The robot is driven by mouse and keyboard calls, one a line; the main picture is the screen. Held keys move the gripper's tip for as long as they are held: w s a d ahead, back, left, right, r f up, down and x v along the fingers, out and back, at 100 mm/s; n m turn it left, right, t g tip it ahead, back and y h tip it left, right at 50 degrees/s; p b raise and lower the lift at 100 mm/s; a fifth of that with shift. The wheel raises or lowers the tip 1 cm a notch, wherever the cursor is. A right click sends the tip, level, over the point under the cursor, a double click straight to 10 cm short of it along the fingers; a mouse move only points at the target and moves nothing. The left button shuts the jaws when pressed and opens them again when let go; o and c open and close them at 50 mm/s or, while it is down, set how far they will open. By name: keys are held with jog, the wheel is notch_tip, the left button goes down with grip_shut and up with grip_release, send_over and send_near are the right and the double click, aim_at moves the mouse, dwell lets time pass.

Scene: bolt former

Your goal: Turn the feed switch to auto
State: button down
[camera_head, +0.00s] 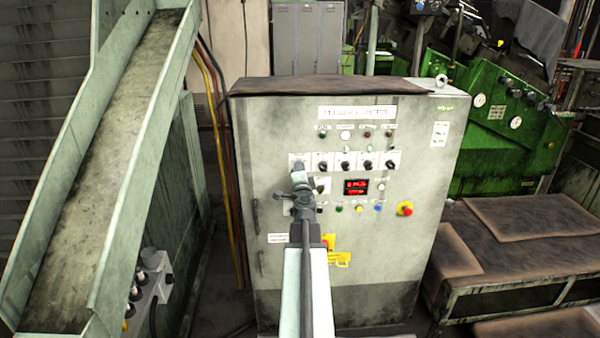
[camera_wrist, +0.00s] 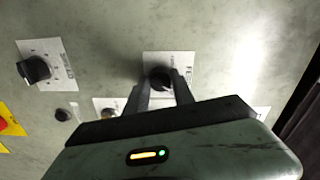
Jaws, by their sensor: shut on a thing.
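My gripper (camera_wrist: 163,84) is shut on a round black switch knob (camera_wrist: 159,76) in the wrist view, one finger on each side of it. The knob sits on a small white label plate (camera_wrist: 182,61). Its pointing direction and the lettering are too unclear to read. In the head view my gripper (camera_head: 299,172) reaches to the left part of the control cabinet's front (camera_head: 262,150), over the left end of a row of black selector switches (camera_head: 345,165). It hides the held knob there.
Another black knob (camera_wrist: 35,68) on a white plate is to the left in the wrist view. The cabinet also has a red digital display (camera_head: 356,187), colored buttons (camera_head: 359,208) and a red emergency stop (camera_head: 405,209). A sloped metal chute (camera_head: 90,170) stands left; a low brown-topped bench (camera_head: 520,265) stands right.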

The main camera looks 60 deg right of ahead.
jog(key=shift+m, duration=1.2)
jog(key=c, duration=1.1)
grip_release()
jog(key=shift+o, duration=0.2)
